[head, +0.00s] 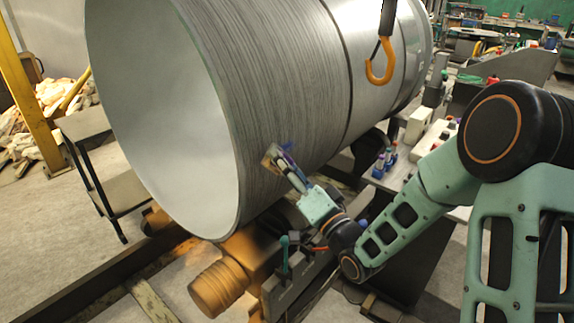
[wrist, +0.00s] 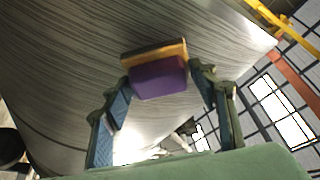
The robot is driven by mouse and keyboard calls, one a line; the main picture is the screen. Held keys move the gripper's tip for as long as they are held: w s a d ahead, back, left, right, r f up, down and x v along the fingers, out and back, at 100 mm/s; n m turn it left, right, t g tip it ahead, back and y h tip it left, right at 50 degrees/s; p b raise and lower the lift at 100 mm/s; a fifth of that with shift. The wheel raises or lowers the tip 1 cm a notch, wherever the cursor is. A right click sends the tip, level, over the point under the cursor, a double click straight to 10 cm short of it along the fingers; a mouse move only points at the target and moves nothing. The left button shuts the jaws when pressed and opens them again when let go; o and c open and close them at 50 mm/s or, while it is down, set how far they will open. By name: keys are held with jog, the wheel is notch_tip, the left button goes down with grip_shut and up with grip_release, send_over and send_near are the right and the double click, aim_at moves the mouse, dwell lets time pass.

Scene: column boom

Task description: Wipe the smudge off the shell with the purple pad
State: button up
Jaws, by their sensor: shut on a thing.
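The shell (head: 290,80) is a big grey metal cylinder lying on its side, open end to the left. My gripper (head: 280,164) is at its lower right side. In the wrist view, my gripper (wrist: 160,88) is shut on the purple pad (wrist: 160,78), a purple block with a tan and dark layer on its far side. That layer faces the shell (wrist: 80,50); I cannot tell if it touches. In the head view the pad shows as a small tan patch (head: 270,157). I cannot make out a smudge; the pad and fingers may hide part of the surface.
An orange hook (head: 380,66) hangs in front of the shell's upper right. An orange roller support (head: 220,285) and dark rails lie beneath. A bench with bottles (head: 384,163) stands right of the shell, behind my arm. A small dark table (head: 85,125) is at left.

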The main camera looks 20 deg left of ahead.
jog(key=shift+w+a, duration=0.3)
jog(key=shift+a, duration=0.35)
jog(key=shift+w+d, duration=0.1)
jog(key=shift+w+d+b, duration=0.4)
jog(key=shift+w, duration=0.45)
jog(key=shift+w+d+b, duration=0.35)
jog(key=shift+w, duration=0.45)
jog(key=shift+w+d+b, duration=0.35)
jog(key=shift+w+d, duration=0.1)
jog(key=shift+w, duration=0.7)
jog(key=shift+w+d+b, duration=0.35)
jog(key=shift+w+d, duration=0.1)
jog(key=shift+w, duration=0.7)
jog(key=shift+w+d+b, duration=0.35)
jog(key=shift+w+d, duration=0.1)
jog(key=shift+w, duration=0.7)
jog(key=shift+s+a+b, duration=0.45)
jog(key=shift+s+a, duration=0.3)
jog(key=shift+s, duration=1)
jog(key=shift+s+a+b, duration=0.5)
jog(key=shift+s+a, duration=0.2)
jog(key=shift+s, duration=1.1)
jog(key=shift+s+a+b, duration=0.45)
jog(key=shift+s+a, duration=0.3)
jog(key=shift+s, duration=1)
jog(key=shift+d, duration=0.15)
